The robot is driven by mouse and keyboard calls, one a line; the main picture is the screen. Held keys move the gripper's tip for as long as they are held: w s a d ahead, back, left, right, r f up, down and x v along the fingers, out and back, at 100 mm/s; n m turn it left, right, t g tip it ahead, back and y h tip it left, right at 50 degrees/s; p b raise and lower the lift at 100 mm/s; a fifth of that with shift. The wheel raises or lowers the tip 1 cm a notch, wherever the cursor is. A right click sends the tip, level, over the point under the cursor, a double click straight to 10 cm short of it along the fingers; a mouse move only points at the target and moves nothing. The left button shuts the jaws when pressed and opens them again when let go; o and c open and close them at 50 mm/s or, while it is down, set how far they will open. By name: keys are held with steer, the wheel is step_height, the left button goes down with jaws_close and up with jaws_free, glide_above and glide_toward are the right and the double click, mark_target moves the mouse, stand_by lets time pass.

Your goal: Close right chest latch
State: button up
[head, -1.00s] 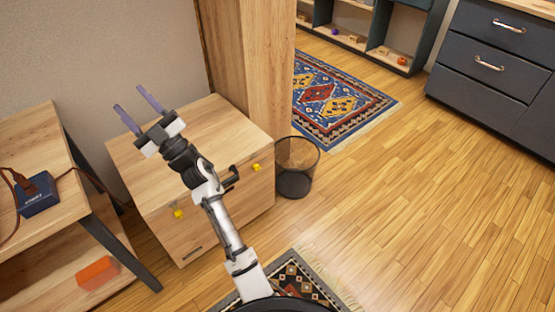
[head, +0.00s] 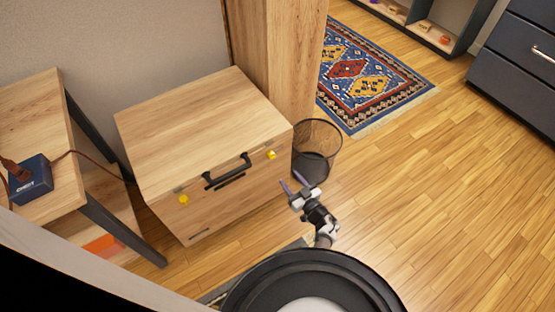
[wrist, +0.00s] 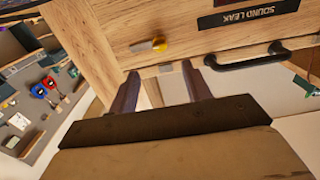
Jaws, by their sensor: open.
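The wooden chest (head: 225,205) has a closed-looking lid (head: 200,110) and a black handle (head: 228,172) on its front. Its right latch (head: 271,155) is a small yellow piece near the front's right end. The left latch (head: 184,199) is a similar yellow piece. My gripper (head: 291,181) is open and empty, low in front of the chest's right end. In the wrist view, which looks inverted, the yellow right latch (wrist: 158,45) is just beyond my open fingertips (wrist: 160,71), apart from them. The latch's exact position is too small to tell.
A black mesh bin (head: 316,150) stands close to the chest's right side, near my gripper. A wooden shelf table (head: 35,115) with a blue box (head: 31,180) is at left. A patterned rug (head: 365,75) lies behind. The floor at right (head: 440,200) is clear.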

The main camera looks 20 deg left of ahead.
steer(key=b+x, duration=0.7)
steer(key=x, duration=0.4)
steer(key=shift+w+a+b, duration=0.2)
steer(key=shift+w+b, duration=0.05)
steer(key=shift+b, duration=0.15)
steer(key=c, duration=1)
